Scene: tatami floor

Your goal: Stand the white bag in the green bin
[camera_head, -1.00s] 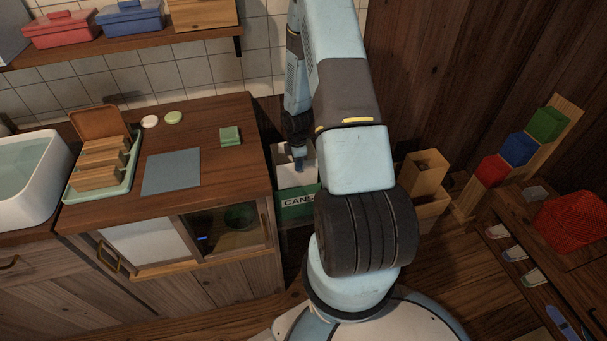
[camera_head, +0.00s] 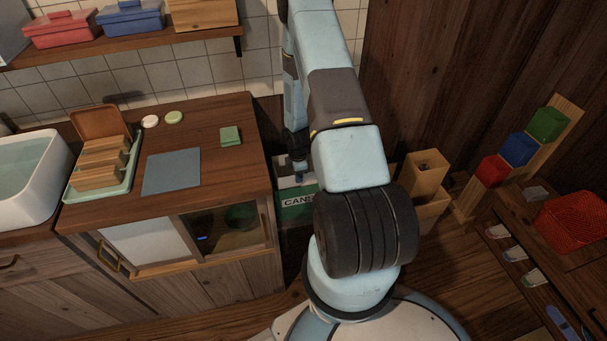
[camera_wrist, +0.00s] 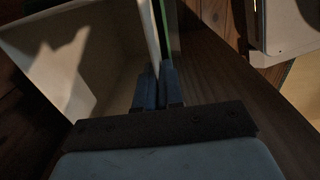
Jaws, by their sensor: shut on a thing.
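The green bin (camera_head: 297,212), labelled as for cans, stands on the floor between the counter and my arm. The white bag (camera_head: 286,183) shows just above the bin's front edge; its lower part is hidden behind the green front. In the wrist view the bag (camera_wrist: 45,55) is open at the top, with its inside visible. My gripper (camera_wrist: 160,85) is shut on the bag's rim, one finger on each side of the wall. A green strip of the bin (camera_wrist: 164,25) runs close beside that wall. In the head view my gripper (camera_head: 299,178) is down at the bin's top. Whether the bag touches the bin's floor is hidden.
The counter (camera_head: 215,165) stands close left of the bin. Wooden boxes (camera_head: 427,172) stand to the right, beyond my arm. A pale object (camera_wrist: 290,25) shows in the wrist view's upper right. A wood wall closes the back right.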

